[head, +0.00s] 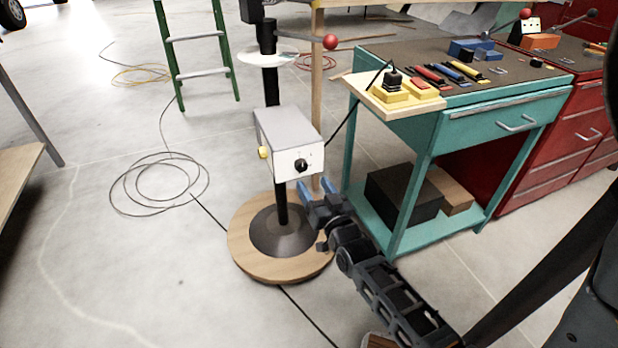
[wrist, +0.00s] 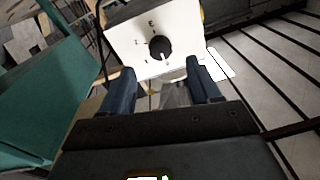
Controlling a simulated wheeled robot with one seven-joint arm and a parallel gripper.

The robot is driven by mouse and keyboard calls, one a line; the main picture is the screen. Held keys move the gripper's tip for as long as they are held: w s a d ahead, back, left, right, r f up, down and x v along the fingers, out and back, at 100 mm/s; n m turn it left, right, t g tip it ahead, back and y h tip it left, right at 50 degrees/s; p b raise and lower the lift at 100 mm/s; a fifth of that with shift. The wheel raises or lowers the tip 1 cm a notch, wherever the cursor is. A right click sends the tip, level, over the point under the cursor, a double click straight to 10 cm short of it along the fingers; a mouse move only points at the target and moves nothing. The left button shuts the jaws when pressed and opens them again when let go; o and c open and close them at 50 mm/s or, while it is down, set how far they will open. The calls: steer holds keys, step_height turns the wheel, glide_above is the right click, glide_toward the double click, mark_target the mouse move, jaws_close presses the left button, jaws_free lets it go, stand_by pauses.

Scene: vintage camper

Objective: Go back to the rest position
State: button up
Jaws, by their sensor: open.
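My gripper (head: 314,191) is in front of and just below a white control box (head: 290,140) in the head view. In the wrist view my gripper (wrist: 163,82) has its two blue fingers spread apart with nothing between them. The box's front face (wrist: 150,42) with a black dial (wrist: 160,48) lies just beyond the fingertips. I cannot tell whether a finger touches the box. The box also carries a yellow knob (head: 264,152) on its left side.
The box is on a black post above a round wooden base (head: 245,262). A teal workbench (head: 490,125) with tools stands close on the right, with a red cabinet (head: 560,150) beyond. A green ladder (head: 200,68) stands behind. Coiled cable (head: 160,183) lies on the left floor.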

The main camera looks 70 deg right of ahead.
steer(key=shift+s+a, duration=0.45)
steer(key=shift+a, duration=0.05)
steer(key=s+a+r+n+t+y+p, duration=0.1)
steer(key=s+a+r+n+y, duration=0.2)
steer(key=a, duration=0.6)
steer(key=s+a+r+n+t+y+p, duration=0.1)
steer(key=s+a+r+n+y, duration=0.2)
steer(key=a, duration=0.7)
steer(key=s+a+r+n+y+p, duration=0.1)
steer(key=s+a+r+y, duration=0.3)
steer(key=a, duration=0.5)
steer(key=shift+s+a+r+n+t, duration=0.25)
steer(key=shift+s+n+t, duration=0.15)
steer(key=shift+s+n, duration=0.45)
steer(key=s+a+r+n+y, duration=0.1)
steer(key=r, duration=0.1)
steer(key=s+a+r+y, duration=0.1)
steer(key=s+a+r, duration=0.1)
steer(key=r, duration=0.1)
steer(key=s+a+r+n+y+p, duration=0.1)
steer(key=s+a+r, duration=0.1)
steer(key=r, duration=0.1)
steer(key=shift+a+n+g+y, duration=0.15)
steer(key=shift+n+g+y, duration=0.2)
steer(key=shift+g+y, duration=0.05)
